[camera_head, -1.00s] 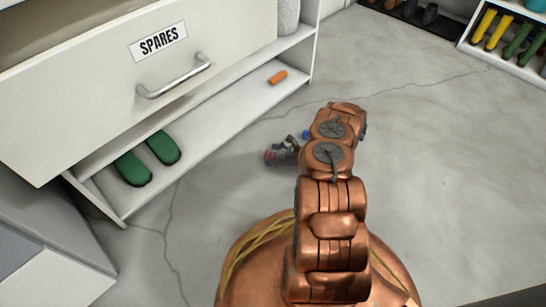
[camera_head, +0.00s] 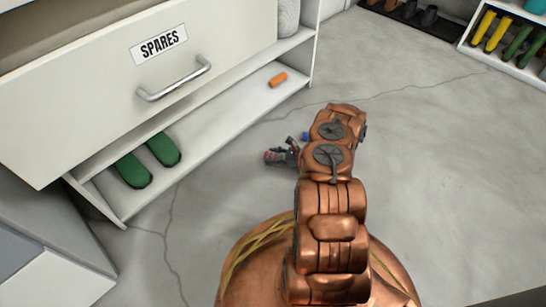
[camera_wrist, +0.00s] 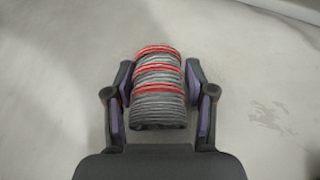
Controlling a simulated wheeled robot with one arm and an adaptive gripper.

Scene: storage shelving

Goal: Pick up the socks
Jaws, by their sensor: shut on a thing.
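The socks, a grey roll with red stripes (camera_wrist: 159,88), sit between the two fingers of my gripper (camera_wrist: 160,100) in the wrist view. The fingers press on the roll from both sides. In the head view my gripper (camera_head: 285,152) is low over the floor in front of the shelf unit, to the left of my arm. Only a small reddish part of the socks (camera_head: 271,157) shows there, and the rest is hidden by the gripper. I cannot tell from the head view whether the socks touch the floor.
A white shelf unit (camera_head: 205,117) with a drawer labelled SPARES (camera_head: 160,43) stands at left. Green insoles (camera_head: 148,161) and an orange cylinder (camera_head: 278,79) lie on its bottom shelf. Boots stand on a rack (camera_head: 509,58) at the far right. The floor (camera_head: 440,170) at right is clear.

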